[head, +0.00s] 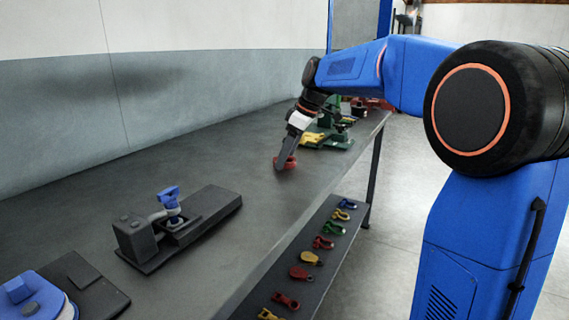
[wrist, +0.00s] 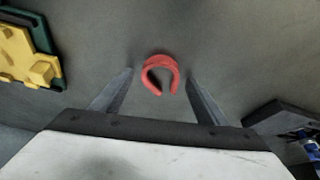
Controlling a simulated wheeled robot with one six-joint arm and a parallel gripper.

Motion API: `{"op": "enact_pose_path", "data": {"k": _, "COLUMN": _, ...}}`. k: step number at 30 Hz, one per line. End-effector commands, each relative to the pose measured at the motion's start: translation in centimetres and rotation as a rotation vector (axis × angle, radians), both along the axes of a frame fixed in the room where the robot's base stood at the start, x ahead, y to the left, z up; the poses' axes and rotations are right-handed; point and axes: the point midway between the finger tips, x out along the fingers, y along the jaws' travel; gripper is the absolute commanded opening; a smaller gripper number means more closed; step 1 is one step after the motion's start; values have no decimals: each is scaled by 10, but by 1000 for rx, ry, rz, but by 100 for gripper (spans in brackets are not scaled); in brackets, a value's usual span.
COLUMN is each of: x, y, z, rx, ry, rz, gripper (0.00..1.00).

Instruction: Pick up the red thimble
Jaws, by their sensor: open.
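The red thimble (wrist: 161,62) lies on the grey bench top. In the wrist view it is a thick red horseshoe shape with its open end towards my gripper. My gripper (wrist: 161,75) is open, with one finger on each side of the thimble and a gap to each. In the head view the thimble (head: 286,162) shows at the tip of my gripper (head: 288,158), partly hidden by the fingers. I cannot tell how far the fingertips are above the bench.
A yellow and green fixture (wrist: 28,50) lies left in the wrist view. A grey fixture with a blue part (head: 170,225) stands nearer on the bench. A lower shelf (head: 310,262) holds several coloured shackle-like pieces. The bench between is clear.

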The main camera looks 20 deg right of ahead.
Motion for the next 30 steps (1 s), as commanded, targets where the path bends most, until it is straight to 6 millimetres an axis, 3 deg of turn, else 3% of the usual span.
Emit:
{"op": "enact_pose_path", "data": {"k": 4, "x": 0, "y": 0, "z": 0, "rx": 0, "ry": 0, "rz": 0, "gripper": 68}}
{"op": "enact_pose_path", "data": {"k": 10, "x": 0, "y": 0, "z": 0, "rx": 0, "ry": 0, "rz": 0, "gripper": 22}}
{"op": "enact_pose_path", "data": {"k": 20, "x": 0, "y": 0, "z": 4, "rx": 0, "ry": -1, "rz": 0, "gripper": 22}}
{"op": "enact_pose_path", "data": {"k": 30, "x": 1, "y": 0, "z": 58, "rx": 0, "ry": -4, "rz": 0, "gripper": 22}}
